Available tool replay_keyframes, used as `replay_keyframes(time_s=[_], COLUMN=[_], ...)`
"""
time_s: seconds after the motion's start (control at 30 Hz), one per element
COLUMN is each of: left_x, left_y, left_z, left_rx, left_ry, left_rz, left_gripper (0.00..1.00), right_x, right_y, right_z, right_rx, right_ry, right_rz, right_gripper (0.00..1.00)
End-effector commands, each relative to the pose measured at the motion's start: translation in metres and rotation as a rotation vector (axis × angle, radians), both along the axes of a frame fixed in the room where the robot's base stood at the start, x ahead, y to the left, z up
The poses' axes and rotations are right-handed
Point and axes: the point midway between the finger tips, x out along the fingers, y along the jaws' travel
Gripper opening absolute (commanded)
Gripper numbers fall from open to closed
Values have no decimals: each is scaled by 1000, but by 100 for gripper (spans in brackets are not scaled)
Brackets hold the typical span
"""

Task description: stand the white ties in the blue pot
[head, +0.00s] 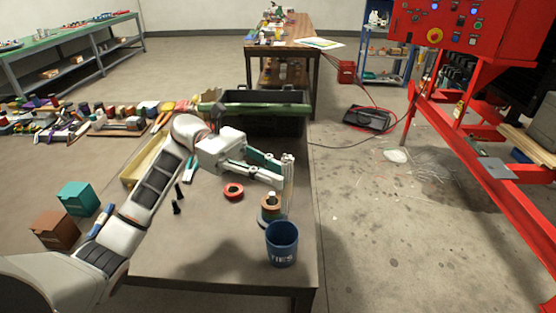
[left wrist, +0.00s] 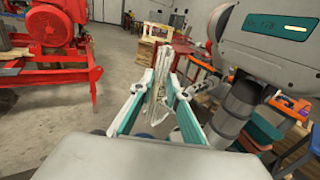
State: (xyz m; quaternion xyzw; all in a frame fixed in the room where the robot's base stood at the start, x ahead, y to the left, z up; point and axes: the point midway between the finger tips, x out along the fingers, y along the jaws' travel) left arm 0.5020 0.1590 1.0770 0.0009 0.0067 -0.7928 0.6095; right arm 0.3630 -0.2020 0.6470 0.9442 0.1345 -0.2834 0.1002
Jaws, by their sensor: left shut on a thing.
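The blue pot (head: 282,244), marked TIES, stands upright near the front right corner of the grey table (head: 220,262). In the left wrist view the ties (left wrist: 154,103) stand between the two fingers of the left gripper (left wrist: 155,92). The pot's inside is mostly hidden. My right gripper is in neither view.
A tape roll or spool (head: 269,210) stands just behind the pot, and a red tape ring (head: 233,191) lies left of it. Teal (head: 78,198) and brown (head: 54,230) boxes are at left. The front middle is clear.

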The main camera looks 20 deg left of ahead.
Motion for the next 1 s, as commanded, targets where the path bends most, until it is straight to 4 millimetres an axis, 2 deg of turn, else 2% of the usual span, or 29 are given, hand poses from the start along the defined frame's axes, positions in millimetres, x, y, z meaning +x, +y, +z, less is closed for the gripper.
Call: replay_keyframes(time_s=[0.1,0.27,1.0], left_x=[1,2,2], left_y=[8,9,8], left_z=[0,-6,-59], left_rx=[-12,-14,-13], left_ry=[-2,-3,-3], left_rz=[15,17,17], left_gripper=[0,0,0], right_x=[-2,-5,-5], right_y=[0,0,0], right_z=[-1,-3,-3], right_rx=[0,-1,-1], right_ry=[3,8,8], right_rz=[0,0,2], right_gripper=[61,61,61])
